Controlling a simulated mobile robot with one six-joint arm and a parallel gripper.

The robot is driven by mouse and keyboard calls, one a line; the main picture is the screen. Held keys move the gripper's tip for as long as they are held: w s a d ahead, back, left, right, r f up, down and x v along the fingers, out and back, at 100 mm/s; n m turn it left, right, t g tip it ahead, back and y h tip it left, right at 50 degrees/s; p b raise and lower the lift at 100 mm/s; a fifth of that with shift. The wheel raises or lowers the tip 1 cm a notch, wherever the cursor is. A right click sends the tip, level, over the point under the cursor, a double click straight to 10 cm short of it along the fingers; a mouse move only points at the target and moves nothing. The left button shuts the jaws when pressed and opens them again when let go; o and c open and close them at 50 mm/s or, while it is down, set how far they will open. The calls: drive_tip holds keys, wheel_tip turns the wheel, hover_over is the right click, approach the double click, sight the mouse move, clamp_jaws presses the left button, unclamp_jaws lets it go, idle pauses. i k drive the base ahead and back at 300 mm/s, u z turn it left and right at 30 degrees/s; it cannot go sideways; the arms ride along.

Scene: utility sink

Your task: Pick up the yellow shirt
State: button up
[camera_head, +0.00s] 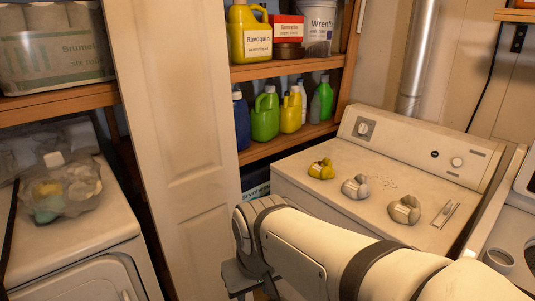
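A small crumpled yellow item (321,169), which looks like the yellow shirt, lies on the left part of the white dryer top (300,187). My arm reaches in from the lower right, in front of the dryer. A dark bracket-like part, which seems to be my gripper (240,281), shows at the arm's far left end, low and apart from the yellow item. Its fingertips are not clear, so I cannot tell whether it is open or shut. Part of the dryer's front is hidden behind my arm.
Two crumpled grey-white items (355,187) (404,210) and a small light tool (446,213) lie to the right on the dryer. Shelves with several bottles (265,113) stand behind. A white door panel (175,130) stands left, beside another white appliance bearing a clear bag (62,187).

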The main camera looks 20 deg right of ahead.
sight(323, 169)
drive_tip(key=z, duration=0.5)
drive_tip(key=i, duration=1.25)
drive_tip(key=z, duration=0.35)
drive_tip(key=k, duration=0.75)
drive_tip(key=z, duration=0.25)
drive_tip(key=i, duration=0.75)
drive_tip(key=u, duration=0.05)
